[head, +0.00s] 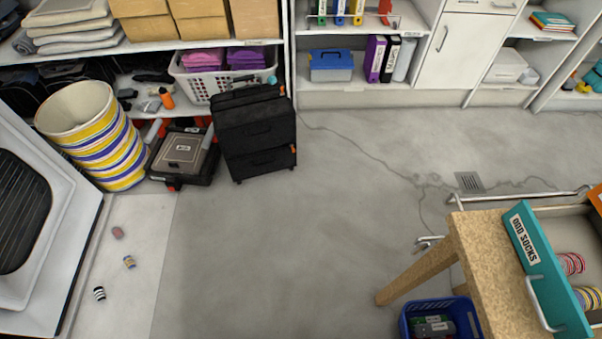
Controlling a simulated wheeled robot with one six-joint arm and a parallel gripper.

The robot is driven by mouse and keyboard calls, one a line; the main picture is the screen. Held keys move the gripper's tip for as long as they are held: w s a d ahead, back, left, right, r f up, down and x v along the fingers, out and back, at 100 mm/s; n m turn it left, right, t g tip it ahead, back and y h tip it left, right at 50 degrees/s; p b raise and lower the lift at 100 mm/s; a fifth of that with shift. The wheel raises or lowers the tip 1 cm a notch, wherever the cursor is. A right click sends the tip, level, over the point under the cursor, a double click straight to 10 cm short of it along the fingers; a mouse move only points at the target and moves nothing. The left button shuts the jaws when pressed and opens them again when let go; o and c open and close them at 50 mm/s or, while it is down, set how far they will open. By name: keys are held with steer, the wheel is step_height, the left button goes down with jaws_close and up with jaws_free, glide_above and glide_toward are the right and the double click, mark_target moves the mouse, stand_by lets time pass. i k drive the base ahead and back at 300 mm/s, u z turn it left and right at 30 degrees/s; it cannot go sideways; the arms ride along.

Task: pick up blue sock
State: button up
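Three small rolled socks lie on the pale floor strip at the left. One is a dull red and grey sock (118,232), one is a yellow sock with blue stripes (129,262), and one is a black and white striped sock (99,293). No plain blue sock shows clearly. A teal-fronted drawer labelled "ODD SOCKS" (522,237) stands open at the right, with a red and white striped sock (571,263) and a multicoloured striped sock (589,298) inside. My gripper is not in view.
A white front-loading machine (60,215) stands left of the floor socks. A striped bin (125,165), a dark case (186,176) and a black wheeled case (257,143) stand behind them. A blue crate (404,322) sits by the wooden table (480,245). The middle floor is clear.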

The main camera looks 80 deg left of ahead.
mark_target(128, 261)
steer(key=u, duration=4.3)
steer(key=i, duration=0.5)
steer(key=z, duration=1.3)
steer(key=k, duration=1.1)
steer(key=u, duration=0.9)
steer(key=i, duration=1.65)
